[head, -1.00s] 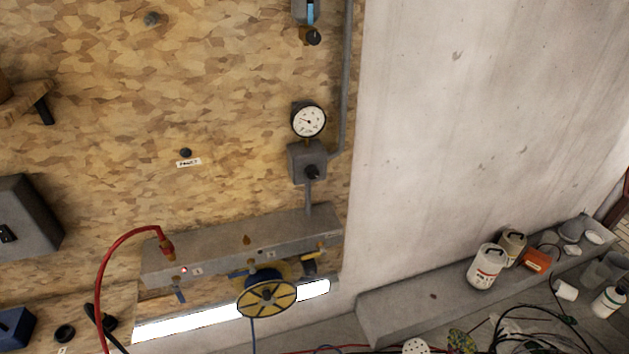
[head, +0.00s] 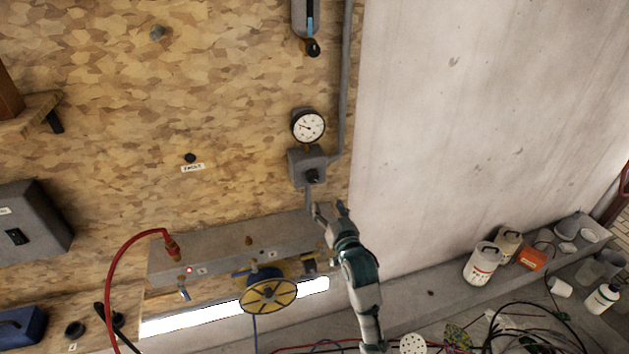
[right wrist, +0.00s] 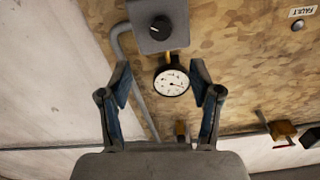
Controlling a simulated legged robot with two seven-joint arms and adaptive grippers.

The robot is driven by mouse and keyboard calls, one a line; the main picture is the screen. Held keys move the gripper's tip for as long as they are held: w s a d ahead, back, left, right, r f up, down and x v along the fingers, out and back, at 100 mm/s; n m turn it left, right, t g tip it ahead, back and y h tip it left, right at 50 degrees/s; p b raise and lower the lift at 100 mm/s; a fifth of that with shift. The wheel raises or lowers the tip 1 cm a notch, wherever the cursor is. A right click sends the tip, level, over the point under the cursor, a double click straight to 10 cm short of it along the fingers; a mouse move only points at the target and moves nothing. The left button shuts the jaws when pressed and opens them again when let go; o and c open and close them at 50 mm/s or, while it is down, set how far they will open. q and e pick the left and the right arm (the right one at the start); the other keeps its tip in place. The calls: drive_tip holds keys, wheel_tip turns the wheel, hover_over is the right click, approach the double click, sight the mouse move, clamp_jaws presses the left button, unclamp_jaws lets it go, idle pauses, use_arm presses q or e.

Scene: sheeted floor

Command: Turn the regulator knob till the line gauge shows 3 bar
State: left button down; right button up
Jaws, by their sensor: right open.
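The regulator knob (head: 313,176) is a black knob on a grey box on the board wall. It also shows in the right wrist view (right wrist: 160,25). The line gauge (head: 308,126), a round white dial with a black rim, sits above the box. In the right wrist view, which looks upside down, the gauge (right wrist: 172,84) appears below the knob. Its needle points up-left in the head view; the numbers are too small to read. My right gripper (head: 329,207) is open and empty, below and slightly right of the knob, apart from it. My left gripper is not in view.
A grey manifold (head: 220,246) with a red hose (head: 120,260) and a yellow handwheel (head: 268,295) lies below left. A grey pipe (head: 345,90) runs up beside the gauge. Bottles (head: 481,263) stand on a ledge at right.

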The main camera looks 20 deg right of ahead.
sight(313, 179)
drive_tip(key=w, duration=0.4)
drive_tip(key=w+p, duration=0.1)
drive_tip(key=w, duration=0.7)
drive_tip(key=shift+w+a, duration=0.25)
drive_tip(key=shift+w, duration=0.15)
